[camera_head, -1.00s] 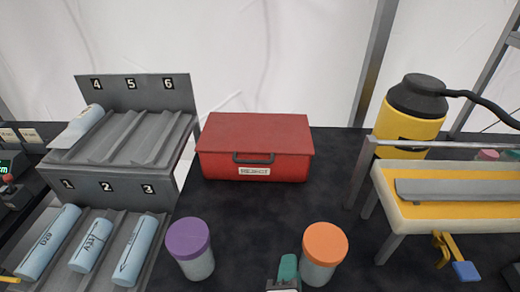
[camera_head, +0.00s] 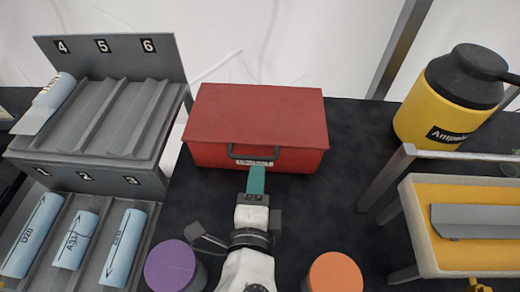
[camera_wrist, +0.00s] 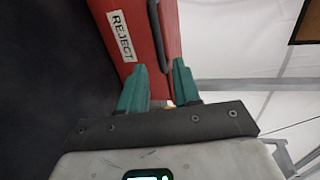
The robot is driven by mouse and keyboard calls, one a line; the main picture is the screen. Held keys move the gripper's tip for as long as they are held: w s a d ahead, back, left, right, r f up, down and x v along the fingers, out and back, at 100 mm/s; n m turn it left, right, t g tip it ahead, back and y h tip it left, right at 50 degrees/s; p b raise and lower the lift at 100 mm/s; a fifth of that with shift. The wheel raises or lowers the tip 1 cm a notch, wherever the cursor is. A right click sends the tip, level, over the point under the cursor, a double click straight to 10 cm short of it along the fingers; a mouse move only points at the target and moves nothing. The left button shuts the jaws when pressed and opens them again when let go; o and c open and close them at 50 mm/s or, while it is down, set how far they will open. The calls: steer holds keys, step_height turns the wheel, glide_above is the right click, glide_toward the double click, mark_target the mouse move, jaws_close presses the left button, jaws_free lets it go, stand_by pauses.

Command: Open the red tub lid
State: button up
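The red tub (camera_head: 210,155) stands on the dark table with its red lid (camera_head: 258,112) shut. A dark handle (camera_head: 252,155) is on its front, above a white label. In the wrist view the label reads "REJECT" (camera_wrist: 121,36), and the handle (camera_wrist: 158,38) lies just beyond the fingertips, roughly in line with the gap between them. My gripper (camera_head: 257,172) is in front of the tub, just below the handle. In the wrist view its two green fingers (camera_wrist: 160,75) are apart with nothing between them. Whether a fingertip touches the tub is unclear.
A purple-lidded jar (camera_head: 171,266) and an orange-lidded jar (camera_head: 335,273) stand on either side of my arm. A grey rack (camera_head: 112,118) with blue rolls is at left. A yellow container (camera_head: 455,97) and a tray on a metal frame (camera_head: 412,215) are at right.

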mark_target(260, 157)
steer(key=p+x, duration=0.1)
steer(key=x, duration=0.6)
steer(key=shift+w+f+p, duration=0.1)
steer(key=shift+w+p, duration=0.15)
steer(key=shift+p, duration=0.15)
jaws_close()
